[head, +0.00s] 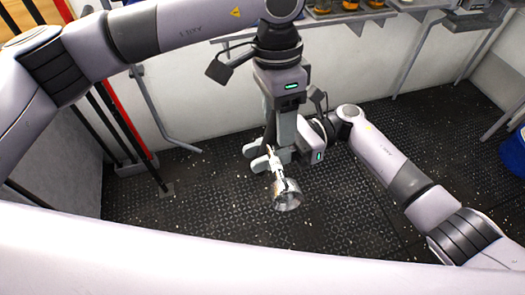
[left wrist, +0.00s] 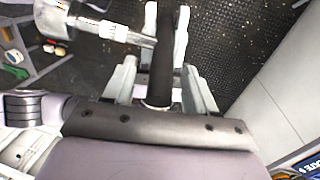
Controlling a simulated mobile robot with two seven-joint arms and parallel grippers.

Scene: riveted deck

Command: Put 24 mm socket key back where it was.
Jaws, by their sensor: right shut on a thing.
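The socket key shows a shiny metal socket end (head: 286,196) hanging below the grippers in the head view. In the left wrist view its metal shaft (left wrist: 125,35) runs from the upper left to a black handle (left wrist: 163,60). My left gripper (head: 278,137) points down from above. In the left wrist view its fingers (left wrist: 160,88) stand apart on both sides of the handle, with gaps. The handle is mostly hidden in the head view.
A wall shelf (head: 405,14) with jars (head: 345,6) runs along the back. A red upright bar (head: 128,120) stands at the left, and a blue bin (head: 514,155) at the right edge. The dark patterned floor (head: 225,215) below the grippers is clear.

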